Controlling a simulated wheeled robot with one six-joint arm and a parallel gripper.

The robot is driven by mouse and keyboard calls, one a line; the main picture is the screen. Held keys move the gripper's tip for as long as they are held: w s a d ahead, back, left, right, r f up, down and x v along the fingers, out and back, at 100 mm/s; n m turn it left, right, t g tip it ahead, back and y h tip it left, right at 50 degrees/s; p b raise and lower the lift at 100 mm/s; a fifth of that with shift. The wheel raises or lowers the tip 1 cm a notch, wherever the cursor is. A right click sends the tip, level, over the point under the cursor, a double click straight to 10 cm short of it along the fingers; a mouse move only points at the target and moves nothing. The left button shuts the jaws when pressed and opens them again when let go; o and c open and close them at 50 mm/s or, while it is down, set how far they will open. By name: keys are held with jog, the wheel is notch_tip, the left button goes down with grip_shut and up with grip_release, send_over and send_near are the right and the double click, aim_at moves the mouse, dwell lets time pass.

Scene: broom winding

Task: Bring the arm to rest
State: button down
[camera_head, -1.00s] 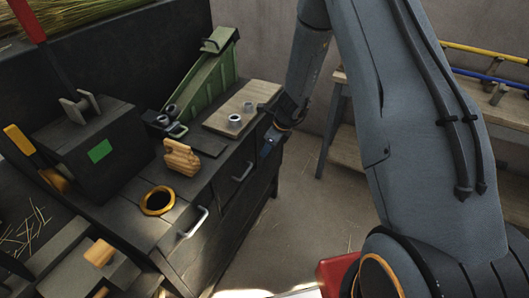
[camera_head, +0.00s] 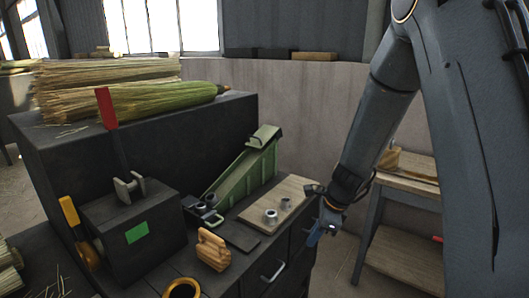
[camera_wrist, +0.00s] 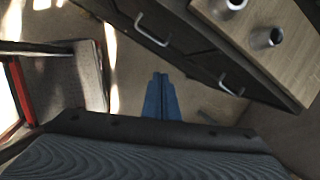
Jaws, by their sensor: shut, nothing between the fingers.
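My gripper (camera_head: 315,236) hangs at the right end of the dark workbench, beside the drawer fronts, in the head view. Its blue fingers point down and are shut with nothing between them. In the wrist view the shut blue fingers (camera_wrist: 161,98) are over the floor, apart from the bench drawers. My arm comes down from the upper right of the head view, bent at the elbow.
A wooden side table (camera_head: 402,262) is to the right. Drawer handles (camera_wrist: 153,30) stick out beside the fingers.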

jog(key=s+d+r+n+h, duration=0.1)
jog(key=s+r+n, duration=0.2)
jog(key=s+n, duration=0.4)
jog(key=s+r+n+h, duration=0.1)
jog(key=s+r+n, duration=0.1)
jog(key=s+n, duration=0.5)
jog(key=s+d+r+n+g+h, duration=0.1)
jog(key=s+r+n, duration=0.2)
jog(key=s+n, duration=0.3)
jog(key=shift+s+d+r+n, duration=0.3)
jog(key=shift+s+r+n, duration=0.1)
jog(key=shift+s, duration=0.15)
